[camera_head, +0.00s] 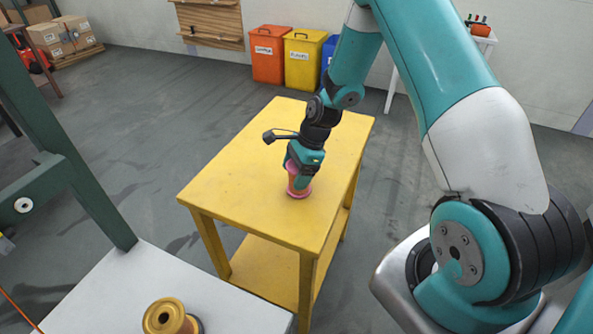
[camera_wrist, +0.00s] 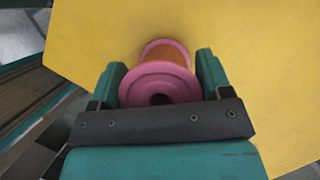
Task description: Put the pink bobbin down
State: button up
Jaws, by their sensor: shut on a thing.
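The pink bobbin (camera_head: 299,189) has pink flanges and an orange-brown winding. It stands upright, or nearly so, at the yellow table (camera_head: 240,180), near its front right part. Its lower flange looks to be on or just above the tabletop; I cannot tell which. My gripper (camera_head: 299,176) comes down on it from above and is shut on it. In the wrist view the pink bobbin (camera_wrist: 160,82) sits between the two teal fingers (camera_wrist: 160,85), with the yellow tabletop (camera_wrist: 265,60) behind it.
The yellow tabletop is otherwise bare. A gold bobbin (camera_head: 166,318) stands on a pale grey surface (camera_head: 225,303) at the front left, beside a dark green frame (camera_head: 75,165). Orange (camera_head: 268,55) and yellow (camera_head: 303,60) bins stand behind the table.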

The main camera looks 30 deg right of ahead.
jog(key=shift+f, duration=0.1)
jog(key=o, duration=1.3)
jog(key=shift+o, duration=0.2)
jog(key=w+b+v, duration=0.1)
jog(key=v, duration=1.1)
jog(key=s+a+r+n, duration=0.8)
jog(key=a+r+n, duration=0.25)
jog(key=a, duration=0.25)
jog(key=s+a+r+n, duration=0.2)
jog(key=s+a+n, duration=0.2)
jog(key=s+n, duration=0.4)
jog(key=s+a+r+n+g, duration=0.1)
jog(key=s+a+n, duration=0.3)
jog(key=s+n, duration=0.4)
jog(key=shift+s+r+n, duration=0.4)
jog(key=shift+r+n, duration=0.05)
jog(key=shift+r, duration=0.35)
